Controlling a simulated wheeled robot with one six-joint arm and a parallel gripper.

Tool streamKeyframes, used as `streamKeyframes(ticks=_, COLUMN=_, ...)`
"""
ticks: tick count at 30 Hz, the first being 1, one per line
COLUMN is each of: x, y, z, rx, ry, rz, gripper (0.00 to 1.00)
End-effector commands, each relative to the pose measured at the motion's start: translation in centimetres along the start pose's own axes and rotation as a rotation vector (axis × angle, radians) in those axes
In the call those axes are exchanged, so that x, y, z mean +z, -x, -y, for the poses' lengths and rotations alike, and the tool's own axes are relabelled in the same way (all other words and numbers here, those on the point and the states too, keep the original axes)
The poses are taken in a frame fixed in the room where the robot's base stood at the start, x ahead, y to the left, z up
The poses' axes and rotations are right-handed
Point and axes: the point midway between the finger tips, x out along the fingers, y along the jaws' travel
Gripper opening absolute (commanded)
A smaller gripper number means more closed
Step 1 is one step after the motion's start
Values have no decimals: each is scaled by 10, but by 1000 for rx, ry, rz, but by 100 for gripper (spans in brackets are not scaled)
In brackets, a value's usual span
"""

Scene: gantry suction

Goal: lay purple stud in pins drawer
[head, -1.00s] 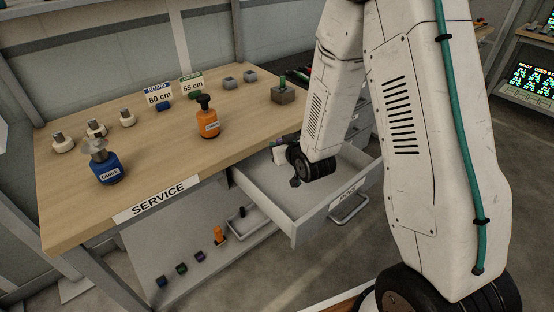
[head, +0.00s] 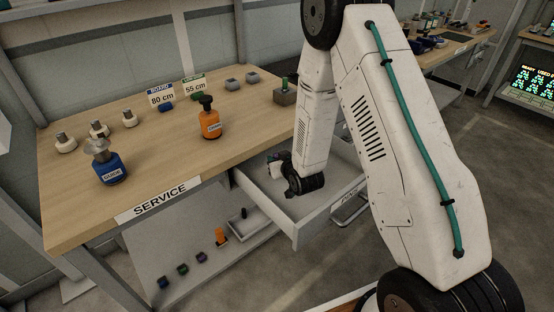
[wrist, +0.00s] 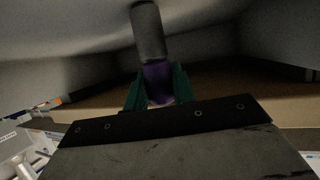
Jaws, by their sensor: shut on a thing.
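The purple stud (wrist: 157,80), with a dark grey shaft, is between the green fingers of my gripper (wrist: 156,92) in the wrist view. My gripper is shut on it. In the head view my wrist and gripper (head: 276,170) are over or inside the open pins drawer (head: 262,188), near its back left. The stud cannot be made out in the head view. I cannot tell whether it touches the drawer floor.
The drawer's front floor is bare.

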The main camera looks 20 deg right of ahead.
Motion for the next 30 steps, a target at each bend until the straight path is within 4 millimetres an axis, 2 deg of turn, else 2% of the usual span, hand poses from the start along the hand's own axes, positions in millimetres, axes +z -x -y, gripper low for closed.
streamKeyframes(ticks=7, x=3, y=-1, z=0, rx=0, ry=0, rz=1, gripper=0)
streamKeyframes(ticks=8, x=3, y=-1, z=0, rx=0, ry=0, rz=1, gripper=31)
streamKeyframes(ticks=9, x=3, y=-1, z=0, rx=0, ry=0, rz=1, gripper=42)
streamKeyframes(ticks=10, x=3, y=-1, z=0, rx=0, ry=0, rz=1, gripper=47)
streamKeyframes(ticks=20, x=-1, y=0, z=0, rx=0, ry=0, rz=-1, gripper=47)
streamKeyframes(ticks=23, x=0, y=12, z=0, rx=0, ry=0, rz=1, gripper=47)
streamKeyframes(ticks=30, x=0, y=54, z=0, rx=0, ry=0, rz=1, gripper=47)
